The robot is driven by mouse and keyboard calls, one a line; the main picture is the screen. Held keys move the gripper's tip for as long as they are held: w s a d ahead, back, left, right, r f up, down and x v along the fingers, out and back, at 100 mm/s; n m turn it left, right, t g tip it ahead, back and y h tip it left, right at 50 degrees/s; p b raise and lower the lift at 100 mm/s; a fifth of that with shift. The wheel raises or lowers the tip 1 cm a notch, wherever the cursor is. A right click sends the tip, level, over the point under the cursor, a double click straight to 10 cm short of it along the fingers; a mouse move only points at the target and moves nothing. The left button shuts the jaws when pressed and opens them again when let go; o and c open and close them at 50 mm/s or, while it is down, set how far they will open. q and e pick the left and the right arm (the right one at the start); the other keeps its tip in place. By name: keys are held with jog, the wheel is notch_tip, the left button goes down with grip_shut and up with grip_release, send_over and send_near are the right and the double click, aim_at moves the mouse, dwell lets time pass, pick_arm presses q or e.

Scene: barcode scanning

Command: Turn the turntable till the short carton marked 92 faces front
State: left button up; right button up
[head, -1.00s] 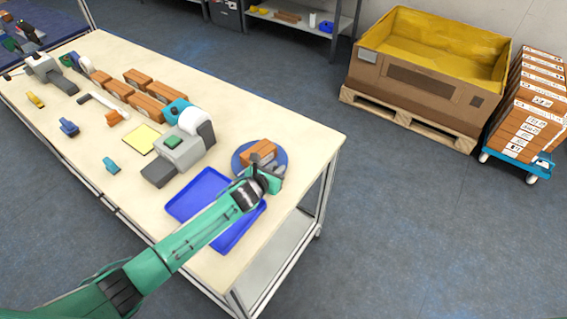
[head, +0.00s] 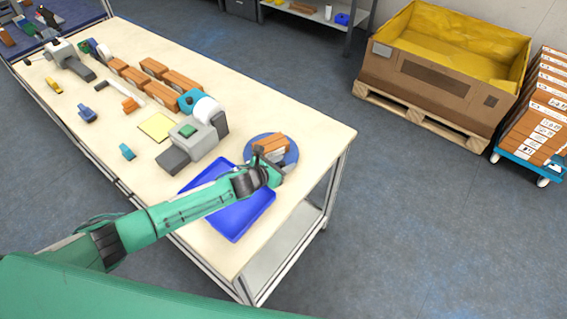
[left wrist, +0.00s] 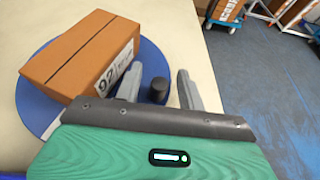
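The blue round turntable (head: 291,158) sits near the right end of the table and bears a brown carton (head: 273,143). In the left wrist view the carton (left wrist: 75,50) lies on the turntable (left wrist: 36,112). Its white label, marked 92, is on the side turned toward my gripper. A short dark peg (left wrist: 158,90) stands at the turntable's edge. My left gripper (head: 272,160) is at the turntable's near side. In the left wrist view its fingers (left wrist: 158,88) are apart, one on each side of the peg; I cannot tell if they touch it. My right gripper is not in view.
A blue tray (head: 238,222) lies under my left arm. A grey-and-white device (head: 198,138) stands left of the turntable. Several brown cartons (head: 165,88) line the table's back. A large yellow-lined box (head: 430,75) on a pallet and a cart of cartons (head: 530,125) stand on the floor.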

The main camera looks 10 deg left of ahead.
pick_arm(q)
jog(key=shift+s+a, duration=0.1)
jog(key=shift+a, duration=0.05)
jog(key=shift+s+a, duration=0.15)
jog(key=shift+s, duration=0.05)
jog(key=b+v, duration=0.3)
jog(key=v, duration=0.8)
jog(key=shift+s+a+r, duration=0.1)
jog(key=shift+s+r, duration=0.1)
jog(key=shift+s, duration=0.05)
jog(key=shift+s+a+r, duration=0.3)
jog(key=shift+s+r, duration=0.05)
jog(key=shift+s, duration=0.15)
